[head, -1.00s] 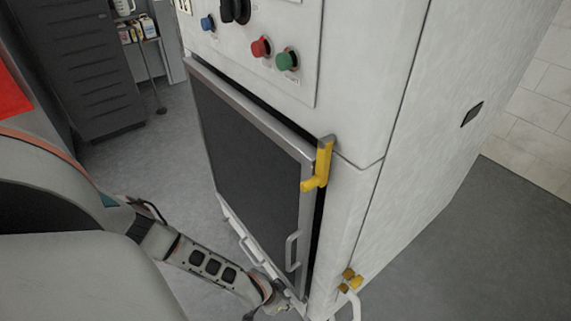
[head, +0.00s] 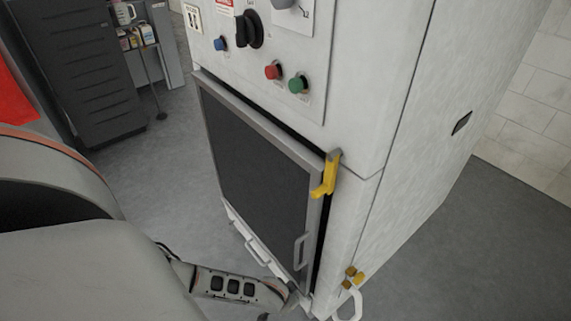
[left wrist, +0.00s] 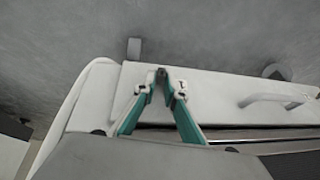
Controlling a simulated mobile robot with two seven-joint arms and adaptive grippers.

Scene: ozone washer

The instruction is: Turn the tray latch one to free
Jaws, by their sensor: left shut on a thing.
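The low tray area of the white washer shows in the left wrist view as a white front panel (left wrist: 215,92) with a grey bar handle (left wrist: 270,100). My left gripper (left wrist: 161,76) points at this panel. Its fingertips are nearly together, closed on a small dark piece at the panel's edge, which seems to be the tray latch. The fingers cover most of it, so its turn angle cannot be told. In the head view my left arm reaches to the washer's bottom front corner, and its gripper is mostly out of sight there.
The washer's dark door (head: 255,180) has a yellow latch (head: 325,175) and a grey handle (head: 301,252). Red (head: 273,71) and green (head: 298,84) buttons sit above. Grey floor is open at left.

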